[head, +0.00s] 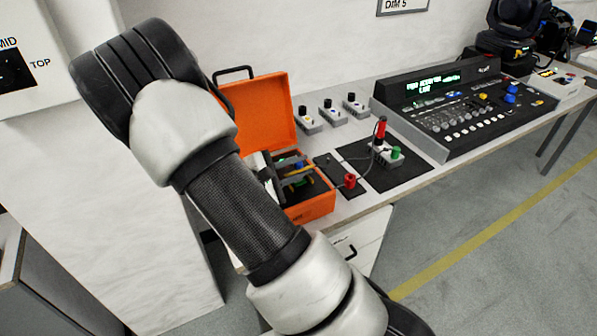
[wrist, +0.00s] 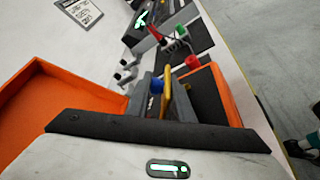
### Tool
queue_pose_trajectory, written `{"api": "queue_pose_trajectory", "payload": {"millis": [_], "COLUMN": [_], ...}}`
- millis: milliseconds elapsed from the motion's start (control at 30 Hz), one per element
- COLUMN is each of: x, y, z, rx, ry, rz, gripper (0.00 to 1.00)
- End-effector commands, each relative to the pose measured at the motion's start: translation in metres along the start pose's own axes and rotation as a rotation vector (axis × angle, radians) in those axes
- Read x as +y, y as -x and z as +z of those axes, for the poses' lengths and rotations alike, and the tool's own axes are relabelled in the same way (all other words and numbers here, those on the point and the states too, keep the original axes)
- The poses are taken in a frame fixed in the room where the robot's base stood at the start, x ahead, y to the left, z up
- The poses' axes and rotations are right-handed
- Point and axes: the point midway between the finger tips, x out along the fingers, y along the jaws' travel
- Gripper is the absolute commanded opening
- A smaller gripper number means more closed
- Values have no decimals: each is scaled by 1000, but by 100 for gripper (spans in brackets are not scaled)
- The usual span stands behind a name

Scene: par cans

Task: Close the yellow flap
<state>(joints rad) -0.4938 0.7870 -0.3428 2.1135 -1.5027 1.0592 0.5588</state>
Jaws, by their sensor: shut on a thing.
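An open orange case (head: 309,210) stands on the table, its orange lid (head: 262,108) raised at the back. My gripper (head: 292,172) reaches into the case from the left. In the wrist view its fingers (wrist: 165,92) are shut on a narrow yellow piece, possibly the yellow flap (wrist: 168,88), which stands up between them. A bit of yellow also shows below the fingers in the head view. A blue part (wrist: 156,86) sits beside it. My forearm and fingers hide much of the case's inside, so the flap's full shape and hinge cannot be seen.
Right of the case, a black mat (head: 408,171) holds a small box with red and green plugs (head: 388,153). A red knob (head: 349,181) sits near the case. Several small switch boxes (head: 331,112) stand behind, and a lighting console (head: 460,105) further right.

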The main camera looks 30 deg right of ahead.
Motion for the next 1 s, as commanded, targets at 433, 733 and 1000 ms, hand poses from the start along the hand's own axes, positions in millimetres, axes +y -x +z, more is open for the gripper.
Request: {"api": "queue_pose_trajectory", "payload": {"millis": [433, 733, 1000], "x": [1, -1, -3], "y": [1, 1, 5], "z": [2, 2, 1], "rx": [0, 0, 1], "ry": [-132, -129, -125], "rz": [64, 60, 57], "gripper": [0, 33, 33]}}
